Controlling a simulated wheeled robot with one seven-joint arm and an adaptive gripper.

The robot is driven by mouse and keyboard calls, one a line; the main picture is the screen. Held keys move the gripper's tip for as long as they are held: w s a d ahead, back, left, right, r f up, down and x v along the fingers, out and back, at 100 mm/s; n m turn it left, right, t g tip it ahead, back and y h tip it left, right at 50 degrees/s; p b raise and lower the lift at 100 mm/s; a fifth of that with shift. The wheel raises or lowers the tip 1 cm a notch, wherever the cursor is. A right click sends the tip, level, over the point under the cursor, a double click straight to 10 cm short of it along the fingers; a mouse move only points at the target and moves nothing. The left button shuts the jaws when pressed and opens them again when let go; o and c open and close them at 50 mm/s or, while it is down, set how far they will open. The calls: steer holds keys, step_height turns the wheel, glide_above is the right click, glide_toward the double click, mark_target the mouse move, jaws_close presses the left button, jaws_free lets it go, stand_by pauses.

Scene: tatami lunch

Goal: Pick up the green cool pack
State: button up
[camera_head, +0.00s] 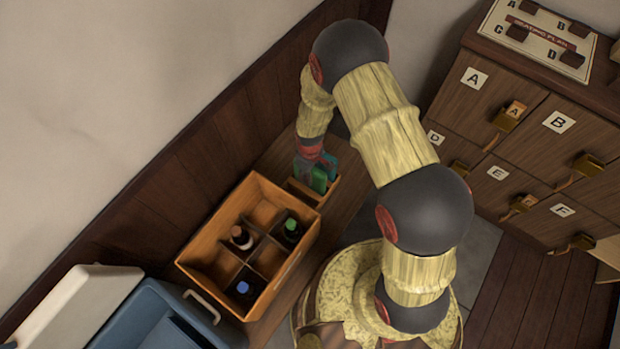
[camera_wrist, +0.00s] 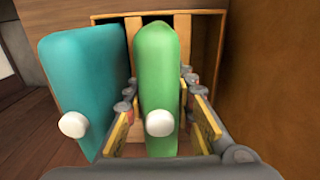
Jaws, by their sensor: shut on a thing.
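The green cool pack (camera_wrist: 157,70) stands upright in the middle of the wrist view, with a round white cap on its near side. My gripper (camera_wrist: 158,100) is shut on it, with one finger on each side. In the head view the green cool pack (camera_head: 319,181) shows below my gripper (camera_head: 309,163), at a small wooden rack (camera_head: 333,191). A teal cool pack (camera_wrist: 82,75), also with a white cap, stands just left of the green one in the wrist view. Whether the green pack still touches the rack's bottom is hidden.
A divided wooden crate (camera_head: 187,262) with several bottles stands in front of the rack. A blue cooler box (camera_head: 150,315) with a white lid (camera_head: 75,305) is at lower left. A wooden wall (camera_head: 215,155) runs close behind. A drawer cabinet (camera_head: 505,95) stands right.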

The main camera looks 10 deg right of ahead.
jaws_close()
step_height(320, 180, up, 12)
steer(key=p, duration=0.4)
steer(key=shift+f+p, duration=0.2)
steer(key=shift+p, duration=0.2)
